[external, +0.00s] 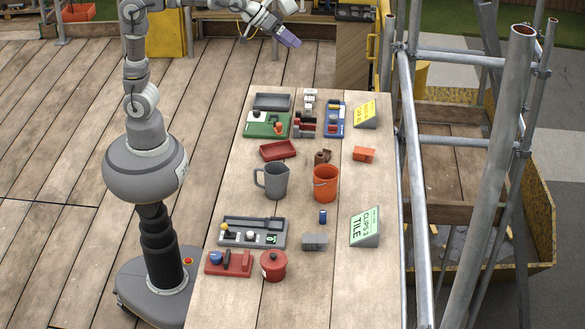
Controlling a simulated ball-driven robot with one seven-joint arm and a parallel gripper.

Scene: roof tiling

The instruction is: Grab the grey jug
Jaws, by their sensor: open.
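The grey jug (275,181) stands upright near the middle of the wooden table, with its handle on the left side. An orange bucket stands just to its right, with a small gap between them. My gripper (291,42) is at the top of the external view, beyond the far end of the table and well away from the jug. It is open, and I see nothing between its fingers. The fingertips are small in this view.
The orange bucket (325,187) is right of the jug, and a red tray (278,150) lies behind it. A grey tray (252,232) with small parts and a red lidded pot (273,265) are in front. Scaffold poles (505,130) rise along the table's right side.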

